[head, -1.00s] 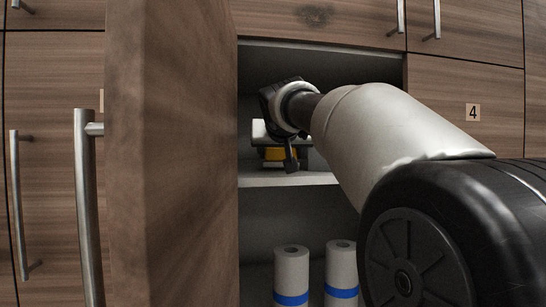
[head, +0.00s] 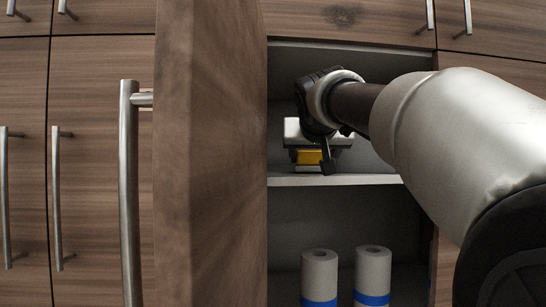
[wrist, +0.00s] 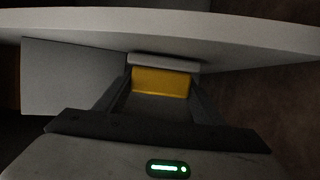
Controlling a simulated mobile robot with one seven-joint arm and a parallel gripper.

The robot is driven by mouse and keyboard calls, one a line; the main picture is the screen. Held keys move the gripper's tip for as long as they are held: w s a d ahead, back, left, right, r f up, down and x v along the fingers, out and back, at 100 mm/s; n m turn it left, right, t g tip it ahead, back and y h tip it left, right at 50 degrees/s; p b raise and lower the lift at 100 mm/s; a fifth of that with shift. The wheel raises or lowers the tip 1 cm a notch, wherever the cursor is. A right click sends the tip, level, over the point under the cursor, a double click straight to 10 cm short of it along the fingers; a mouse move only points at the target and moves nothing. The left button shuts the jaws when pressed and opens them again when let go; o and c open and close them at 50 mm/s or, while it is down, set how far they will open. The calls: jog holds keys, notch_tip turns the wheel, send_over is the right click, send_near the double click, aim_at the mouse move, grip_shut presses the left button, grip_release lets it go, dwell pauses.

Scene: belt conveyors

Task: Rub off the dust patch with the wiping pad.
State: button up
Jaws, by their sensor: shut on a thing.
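The wiping pad (head: 310,157) shows as a yellow block with a pale grey part, inside the open cabinet at the upper shelf. My gripper (head: 325,158) reaches into the cabinet and is shut on the pad, just over the shelf. In the wrist view the pad's yellow face (wrist: 160,81) lies between the two dark fingers, with a pale strip beyond it. The arm and gripper hide part of the pad in the head view. The dust patch (head: 343,14) is a dark smudge on the wooden front above the open cabinet, near the top edge of the picture.
The open cabinet door (head: 212,160) stands to the left of my gripper, its long metal handle (head: 130,190) facing left. The shelf (head: 340,180) runs below the gripper. Two paper rolls with blue bands (head: 319,275) (head: 373,275) stand underneath. Closed fronts with handles line the left.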

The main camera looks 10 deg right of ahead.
jog(key=shift+r+p, duration=2.6)
jog(key=shift+r, duration=0.4)
jog(key=shift+r+p, duration=1.35)
jog(key=shift+r, duration=0.2)
jog(key=shift+s+f, duration=0.1)
